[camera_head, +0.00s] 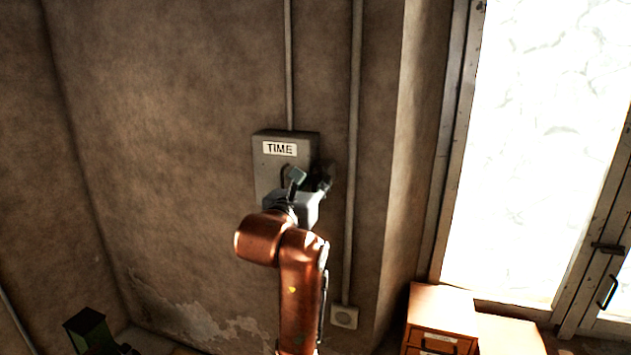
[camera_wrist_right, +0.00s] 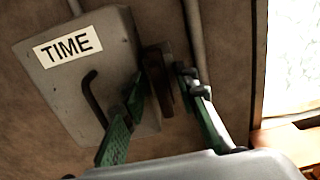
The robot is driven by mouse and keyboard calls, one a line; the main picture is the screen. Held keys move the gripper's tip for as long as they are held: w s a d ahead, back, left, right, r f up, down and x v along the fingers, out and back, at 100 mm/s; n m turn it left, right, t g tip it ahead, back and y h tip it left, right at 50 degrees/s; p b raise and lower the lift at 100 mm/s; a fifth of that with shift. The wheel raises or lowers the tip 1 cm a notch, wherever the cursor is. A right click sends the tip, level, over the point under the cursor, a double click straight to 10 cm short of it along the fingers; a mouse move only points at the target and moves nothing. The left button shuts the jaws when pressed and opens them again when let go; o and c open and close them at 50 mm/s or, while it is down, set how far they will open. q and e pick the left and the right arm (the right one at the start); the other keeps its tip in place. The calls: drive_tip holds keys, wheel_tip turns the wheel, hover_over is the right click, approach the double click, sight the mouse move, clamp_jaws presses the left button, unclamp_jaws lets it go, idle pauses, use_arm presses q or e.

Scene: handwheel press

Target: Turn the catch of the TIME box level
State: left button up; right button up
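The grey TIME box (camera_head: 268,165) hangs on the wall, and its white label also shows in the right wrist view, on the box (camera_wrist_right: 60,75) at upper left. A dark curved bar (camera_wrist_right: 91,98) is on its front face. A dark brown upright piece, apparently the catch (camera_wrist_right: 158,82), is at the box's right side. My right gripper (camera_head: 310,180) is in front of the box's lower right. In the wrist view its green-padded fingers (camera_wrist_right: 163,82) are apart, one on each side of the brown piece. I cannot tell whether they touch it. My left gripper is not in view.
Conduits run up the wall above and right of the box; the right one (camera_head: 352,120) ends at a socket (camera_head: 344,317). Wooden drawers (camera_head: 440,318) stand at lower right under a bright window (camera_head: 545,140). A green object (camera_head: 88,331) is at lower left. The wall left of the box is clear.

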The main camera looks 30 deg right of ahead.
drive_tip(key=shift+c, duration=0.2)
clamp_jaws()
